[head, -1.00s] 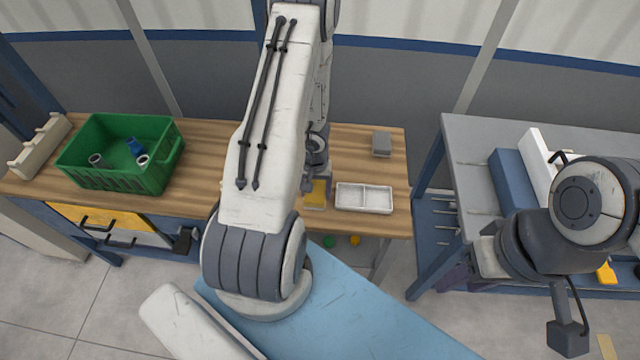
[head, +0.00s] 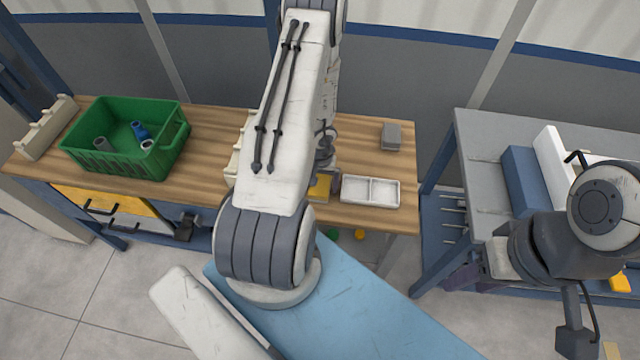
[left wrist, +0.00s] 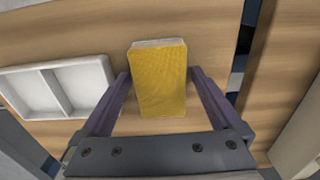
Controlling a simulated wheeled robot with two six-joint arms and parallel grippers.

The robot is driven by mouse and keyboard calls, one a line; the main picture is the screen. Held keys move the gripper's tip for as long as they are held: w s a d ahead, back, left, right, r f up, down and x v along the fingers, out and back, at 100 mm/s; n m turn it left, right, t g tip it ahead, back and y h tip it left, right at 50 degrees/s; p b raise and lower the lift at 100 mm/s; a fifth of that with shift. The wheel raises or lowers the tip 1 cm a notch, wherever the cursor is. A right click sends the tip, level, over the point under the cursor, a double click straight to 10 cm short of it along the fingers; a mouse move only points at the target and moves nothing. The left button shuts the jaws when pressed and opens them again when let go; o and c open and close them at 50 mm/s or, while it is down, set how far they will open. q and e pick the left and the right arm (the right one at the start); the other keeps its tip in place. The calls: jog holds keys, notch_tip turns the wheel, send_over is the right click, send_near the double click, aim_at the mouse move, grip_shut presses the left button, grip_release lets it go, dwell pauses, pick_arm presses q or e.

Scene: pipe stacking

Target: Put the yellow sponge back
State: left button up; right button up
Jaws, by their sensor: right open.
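The yellow sponge (left wrist: 159,82) lies between the fingers of my left gripper (left wrist: 160,72) in the left wrist view, with a pale edge along its far side. The fingertips flank it very closely; whether they press on it I cannot tell. In the head view the sponge (head: 320,188) shows partly behind my left arm, left of the white two-compartment tray (head: 370,205), at the wooden bench's front (head: 215,150).
A green crate (head: 120,168) with several pipe pieces stands on the bench's left. A grey block (head: 391,137) lies behind the tray. A grey table (head: 475,150) with a blue block (head: 526,180) stands at the right, across a gap.

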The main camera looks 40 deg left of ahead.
aim_at(320, 184)
pick_arm(q)
jog(key=shift+r, duration=0.1)
notch_tip(320, 184, up, 12)
jog(key=p, duration=1.2)
jog(key=w+d+r+m+t+h, duration=0.1)
jog(key=w+d+r+m+t, duration=0.15)
jog(key=w+d+r, duration=0.75)
jog(key=s+d+r+m+h, duration=0.2)
jog(key=s+d+r+m, duration=0.2)
jog(key=d+r, duration=0.8)
jog(key=s+d+r+m+g, duration=0.2)
jog(key=s+d+r+m, duration=0.3)
jog(key=s+d, duration=0.4)
jog(key=s+r+m+y, duration=0.1)
jog(key=s+r, duration=0.2)
jog(key=s, duration=0.3)
jog(key=s+r+m+y, duration=0.1)
jog(key=s+r, duration=0.2)
jog(key=s, duration=0.4)
jog(key=shift+a+r, duration=0.2)
jog(key=shift+r, duration=0.1)
